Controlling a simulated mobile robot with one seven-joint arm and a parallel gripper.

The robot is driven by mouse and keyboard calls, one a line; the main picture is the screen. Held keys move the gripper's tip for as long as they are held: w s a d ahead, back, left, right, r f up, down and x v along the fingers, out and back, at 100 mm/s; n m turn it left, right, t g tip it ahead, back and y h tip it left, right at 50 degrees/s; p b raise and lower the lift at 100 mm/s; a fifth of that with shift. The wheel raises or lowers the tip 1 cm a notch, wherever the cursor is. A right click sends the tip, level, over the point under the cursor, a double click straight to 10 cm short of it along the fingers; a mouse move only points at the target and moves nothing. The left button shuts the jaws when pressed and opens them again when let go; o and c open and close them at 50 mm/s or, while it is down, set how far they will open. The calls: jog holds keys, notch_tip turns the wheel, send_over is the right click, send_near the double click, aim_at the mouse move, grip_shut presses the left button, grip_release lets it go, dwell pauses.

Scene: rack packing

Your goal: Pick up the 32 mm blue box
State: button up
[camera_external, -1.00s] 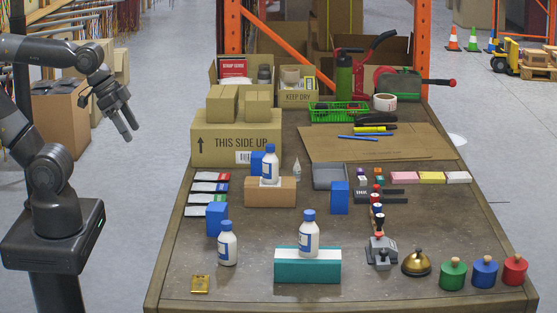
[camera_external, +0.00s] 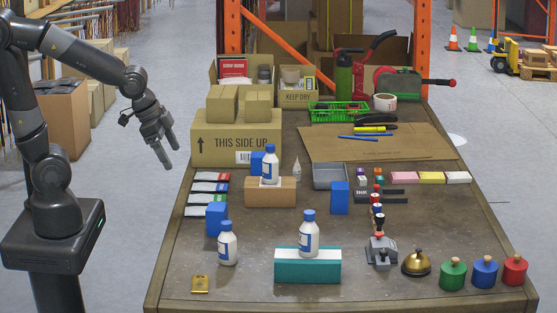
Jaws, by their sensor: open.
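Three blue boxes stand on the table, and I cannot tell by sight which is the 32 mm one. One blue box (camera_external: 216,220) stands at the left, behind a white bottle. Another blue box (camera_external: 340,198) stands near the middle, in front of the grey tray. A third blue box (camera_external: 257,163) stands behind the small cardboard box and is partly hidden by a bottle. My gripper (camera_external: 169,157) is open and empty, in the air off the table's left edge, fingers pointing down and right, apart from all the boxes.
White bottles with blue caps stand on the table (camera_external: 227,244), on the cardboard box (camera_external: 270,166) and on the teal box (camera_external: 308,235). A large carton (camera_external: 222,143) stands at the back left. A stamp stand (camera_external: 381,252), bell (camera_external: 416,262) and coloured jars (camera_external: 484,272) line the front right.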

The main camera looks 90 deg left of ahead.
jog(key=h, duration=0.2)
send_over(214, 208)
jog(key=s, duration=0.2)
notch_tip(214, 208, down, 13)
jog(key=shift+a+x, duration=0.2)
jog(key=shift+x, duration=2)
jog(key=shift+s+a+f+x, duration=0.1)
jog(key=shift+s+a+x, duration=0.05)
jog(key=shift+x, duration=0.9)
jog(key=shift+s+a+f+x, duration=0.1)
jog(key=shift+a+x, duration=0.05)
jog(key=shift+x, duration=0.85)
jog(key=shift+s+a+x, duration=0.15)
jog(key=shift+x, duration=0.9)
jog(key=c, duration=1.1)
jog(key=shift+r, duration=0.2)
jog(key=shift+c, duration=0.2)
